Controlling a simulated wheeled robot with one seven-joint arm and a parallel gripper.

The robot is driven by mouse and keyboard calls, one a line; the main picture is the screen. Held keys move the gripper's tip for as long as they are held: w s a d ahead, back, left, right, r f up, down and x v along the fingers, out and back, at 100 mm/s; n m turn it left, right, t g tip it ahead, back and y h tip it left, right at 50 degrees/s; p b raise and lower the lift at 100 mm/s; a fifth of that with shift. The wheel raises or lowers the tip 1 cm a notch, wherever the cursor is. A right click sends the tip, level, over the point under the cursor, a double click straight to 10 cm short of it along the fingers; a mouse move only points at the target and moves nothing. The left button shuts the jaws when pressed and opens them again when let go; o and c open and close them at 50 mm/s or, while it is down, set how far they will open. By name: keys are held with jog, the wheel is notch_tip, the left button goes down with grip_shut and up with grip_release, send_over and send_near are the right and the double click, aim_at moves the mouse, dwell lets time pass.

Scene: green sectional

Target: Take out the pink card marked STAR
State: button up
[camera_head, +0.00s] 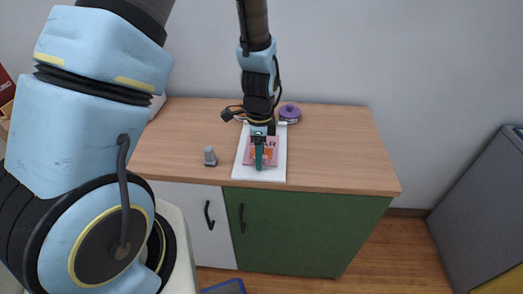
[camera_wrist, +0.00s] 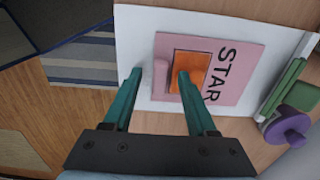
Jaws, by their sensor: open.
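The pink card marked STAR (camera_wrist: 228,95) lies on a white board (camera_wrist: 135,25), with an orange patch on its face. A pale pink raised part (camera_wrist: 158,68) shows at the card's edge in the wrist view. The card also shows in the head view (camera_head: 250,155), partly hidden behind my gripper (camera_head: 259,160). My gripper (camera_wrist: 159,76) is open with teal fingers. In the wrist view one fingertip is over the white board beside the card and the other overlaps the orange patch. The pale pink part appears between them. I cannot tell whether the fingers touch the card.
The white board lies on a wooden counter (camera_head: 340,155) above white and green cabinet doors. The counter's right side is clear.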

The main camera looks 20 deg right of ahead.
jog(key=shift+c, duration=0.2)
grip_shut()
jog(key=shift+r, duration=0.15)
dwell(0.4)
